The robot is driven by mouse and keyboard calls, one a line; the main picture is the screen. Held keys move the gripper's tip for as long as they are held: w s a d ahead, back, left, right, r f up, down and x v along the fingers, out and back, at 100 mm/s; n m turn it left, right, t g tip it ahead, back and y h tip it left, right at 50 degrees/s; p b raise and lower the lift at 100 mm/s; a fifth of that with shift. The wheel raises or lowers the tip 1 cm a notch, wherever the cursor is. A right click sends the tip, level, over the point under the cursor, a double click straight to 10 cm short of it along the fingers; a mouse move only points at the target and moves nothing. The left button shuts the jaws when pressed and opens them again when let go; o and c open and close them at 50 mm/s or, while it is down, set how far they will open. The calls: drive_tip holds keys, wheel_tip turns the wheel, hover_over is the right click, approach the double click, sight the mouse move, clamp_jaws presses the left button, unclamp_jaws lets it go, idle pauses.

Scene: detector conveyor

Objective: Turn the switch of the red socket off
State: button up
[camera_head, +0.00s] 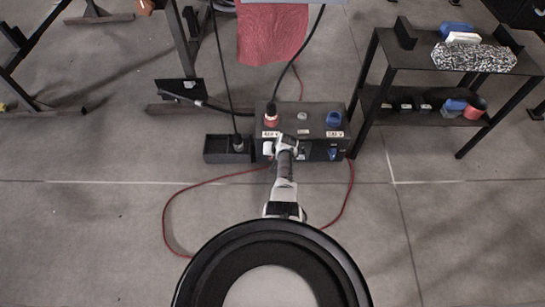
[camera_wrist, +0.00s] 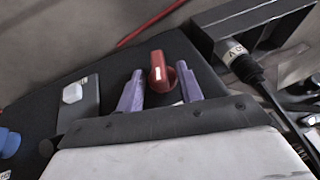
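My gripper (camera_head: 270,149) is at the box's left front. In the wrist view its two purple fingers (camera_wrist: 160,86) are apart, one on each side of the red knob. I cannot tell whether they touch it.
A blue socket (camera_head: 334,119) and blue switch (camera_head: 333,153) are on the box's right. A black tray-like box (camera_head: 218,150) adjoins its left side. A shelf table (camera_head: 400,62) stands to the right. Red cable (camera_head: 164,222) lies on the floor. A red cloth (camera_head: 270,35) hangs above.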

drive_tip(key=shift+w+a+f, duration=0.1)
drive_tip(key=shift+f, duration=0.05)
drive_tip(key=shift+c, duration=0.2)
drive_tip(key=c, duration=0.6)
drive_tip(key=shift+a+h+p, duration=0.15)
drive_tip(key=shift+h+p, duration=0.2)
drive_tip(key=shift+h, duration=0.15)
drive_tip(key=shift+a+n+h, duration=0.1)
drive_tip(key=shift+n+h, duration=0.2)
drive_tip(key=shift+h, duration=0.6)
drive_tip(key=o, duration=0.6)
drive_tip(key=shift+o, duration=0.2)
